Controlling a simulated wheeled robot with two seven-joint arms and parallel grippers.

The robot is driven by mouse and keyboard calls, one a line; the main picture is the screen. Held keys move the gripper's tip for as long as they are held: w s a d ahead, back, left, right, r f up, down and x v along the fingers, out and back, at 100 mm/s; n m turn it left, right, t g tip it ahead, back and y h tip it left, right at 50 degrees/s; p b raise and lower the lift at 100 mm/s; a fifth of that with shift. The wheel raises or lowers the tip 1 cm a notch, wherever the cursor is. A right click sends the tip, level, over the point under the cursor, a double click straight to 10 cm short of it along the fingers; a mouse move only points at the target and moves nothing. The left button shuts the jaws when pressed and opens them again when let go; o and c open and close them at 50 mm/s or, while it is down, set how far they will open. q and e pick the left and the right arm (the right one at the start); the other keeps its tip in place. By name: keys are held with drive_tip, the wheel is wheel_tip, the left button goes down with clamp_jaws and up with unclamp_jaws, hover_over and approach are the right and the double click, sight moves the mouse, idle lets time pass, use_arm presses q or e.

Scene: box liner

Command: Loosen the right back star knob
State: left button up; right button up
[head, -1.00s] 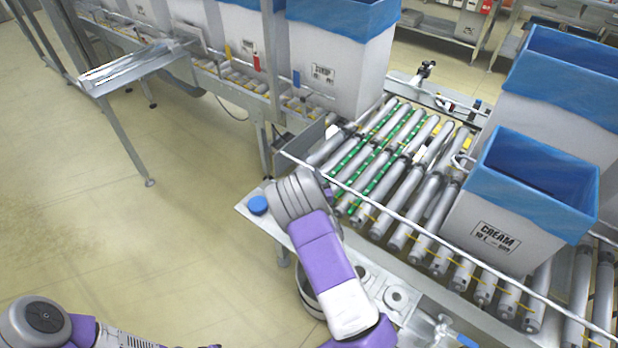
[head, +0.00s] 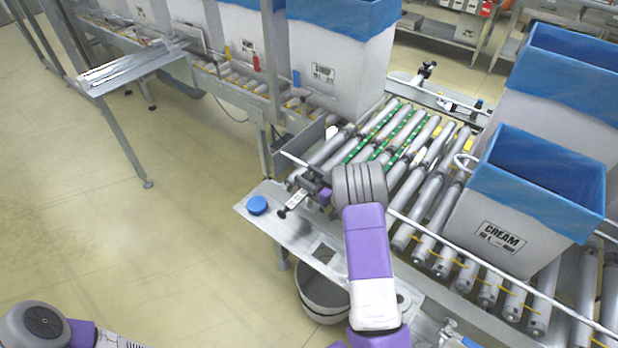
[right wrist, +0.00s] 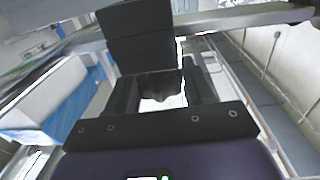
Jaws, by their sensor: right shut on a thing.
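My right gripper (right wrist: 160,92) is shut on a dark, lobed star knob (right wrist: 158,82), which sits between its two black fingers in the right wrist view. A black block (right wrist: 138,35) stands just beyond the fingers by a metal rail. In the head view my right gripper (head: 302,188) is at the near guide rail, at the left end of the roller section. There the knob is too small and covered to tell apart. My left gripper is out of view; only part of my left arm shows at the lower left.
A guide rail (head: 450,246) runs along the near side of the rollers (head: 432,192). A blue-lined CREAM box (head: 497,225) stands on the rollers at the right, and another lined box (head: 340,70) stands behind. A blue button (head: 257,205) is on the near metal ledge. The floor at left is clear.

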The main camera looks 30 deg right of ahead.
sight(315, 179)
idle(0.4)
drive_tip(key=o, duration=1)
drive_tip(key=shift+c, duration=0.2)
drive_tip(key=p+v, duration=0.1)
drive_tip(key=v, duration=0.6)
drive_tip(key=shift+s+d, duration=0.15)
drive_tip(key=shift+s, duration=0.15)
drive_tip(key=shift+r+p, duration=0.1)
drive_tip(key=shift+p, duration=0.2)
